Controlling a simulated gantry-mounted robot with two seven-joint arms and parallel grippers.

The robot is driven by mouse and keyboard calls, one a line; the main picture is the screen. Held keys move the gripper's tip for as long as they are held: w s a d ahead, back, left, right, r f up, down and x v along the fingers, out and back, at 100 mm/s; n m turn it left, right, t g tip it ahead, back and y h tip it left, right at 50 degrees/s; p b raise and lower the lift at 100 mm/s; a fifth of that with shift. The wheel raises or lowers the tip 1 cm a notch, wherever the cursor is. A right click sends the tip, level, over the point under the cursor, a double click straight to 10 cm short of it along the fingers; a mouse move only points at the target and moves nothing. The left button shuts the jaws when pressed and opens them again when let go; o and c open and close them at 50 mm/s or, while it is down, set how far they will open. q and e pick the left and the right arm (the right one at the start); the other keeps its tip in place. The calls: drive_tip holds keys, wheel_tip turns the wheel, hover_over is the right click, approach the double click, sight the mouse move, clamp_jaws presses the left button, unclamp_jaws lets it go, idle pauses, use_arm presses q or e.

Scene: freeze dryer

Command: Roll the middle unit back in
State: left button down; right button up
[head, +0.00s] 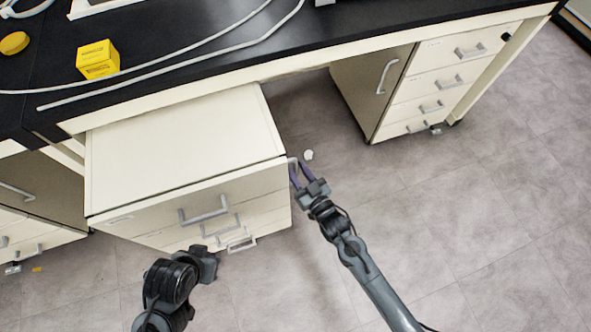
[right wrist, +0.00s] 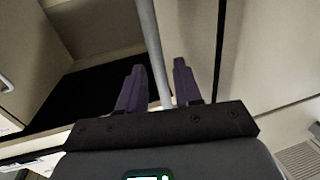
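The middle unit (head: 185,145) is a cream cabinet on the floor, pulled partly out from under the black bench. Its front has several grey handles, the top one (head: 203,210) largest. My right gripper (head: 297,170) is at the unit's right front edge, by a small pale handle there. In the right wrist view its two purple fingers (right wrist: 158,85) stand apart with a grey bar (right wrist: 152,50) between them; I cannot tell whether they touch it. My left gripper (head: 205,262) is low in front of the unit, apart from it, its fingers not clearly shown.
Another drawer cabinet (head: 425,85) stands under the bench at right, and one (head: 35,205) at left. The bench top (head: 190,45) carries a yellow box (head: 97,60) and pale tubing. The floor at right is clear.

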drive_tip(key=shift+x, duration=0.8)
clamp_jaws()
